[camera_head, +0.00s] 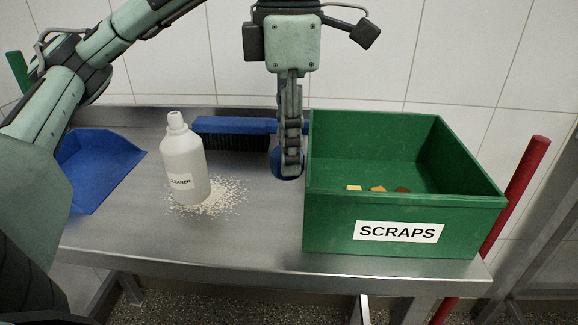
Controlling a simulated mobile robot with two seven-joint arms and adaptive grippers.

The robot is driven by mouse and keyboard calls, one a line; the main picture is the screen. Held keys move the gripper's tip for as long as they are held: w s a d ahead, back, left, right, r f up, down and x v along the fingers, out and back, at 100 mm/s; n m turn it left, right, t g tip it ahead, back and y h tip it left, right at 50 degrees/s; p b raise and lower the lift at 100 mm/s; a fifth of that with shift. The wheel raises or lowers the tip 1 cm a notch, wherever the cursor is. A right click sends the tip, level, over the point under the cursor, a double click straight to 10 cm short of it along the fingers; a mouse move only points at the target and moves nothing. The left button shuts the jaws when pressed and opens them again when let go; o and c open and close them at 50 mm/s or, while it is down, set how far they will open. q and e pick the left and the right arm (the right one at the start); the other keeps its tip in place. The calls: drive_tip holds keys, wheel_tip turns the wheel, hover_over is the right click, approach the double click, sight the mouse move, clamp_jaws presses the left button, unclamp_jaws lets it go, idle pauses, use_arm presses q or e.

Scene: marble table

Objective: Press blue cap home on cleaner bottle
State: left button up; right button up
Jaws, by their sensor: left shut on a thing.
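The white cleaner bottle (183,160) stands upright on the metal table, left of centre. Its narrow white neck (176,119) is bare at the top. My left gripper (290,168) points down to the right of the bottle, close to the left wall of the green box. It is shut on the blue cap (276,162), which shows at the fingertips and is partly hidden by the fingers. The cap is well apart from the bottle. I cannot tell whether the cap touches the table. My right gripper is not in view.
The green SCRAPS box (333,236) stands on the right with a few small pieces inside. A blue brush (235,126) lies behind, a blue dustpan (97,168) on the left. White grains (222,194) surround the bottle's base. The front middle of the table (250,235) is clear.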

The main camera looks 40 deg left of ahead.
use_arm(q)
drive_tip(key=shift+s+a+r+p, duration=0.1)
drive_tip(key=shift+a+r+p, duration=0.05)
drive_tip(key=shift+r, duration=0.45)
drive_tip(key=shift+s+a+r+p, duration=0.1)
drive_tip(key=shift+r+p, duration=0.05)
drive_tip(key=shift+r, duration=0.45)
drive_tip(key=s+a+p, duration=0.2)
drive_tip(key=s+a, duration=0.9)
drive_tip(key=a, duration=0.4)
drive_tip(key=shift+s+f+p, duration=0.15)
drive_tip(key=shift+s+p, duration=0.1)
drive_tip(key=shift+p, duration=0.1)
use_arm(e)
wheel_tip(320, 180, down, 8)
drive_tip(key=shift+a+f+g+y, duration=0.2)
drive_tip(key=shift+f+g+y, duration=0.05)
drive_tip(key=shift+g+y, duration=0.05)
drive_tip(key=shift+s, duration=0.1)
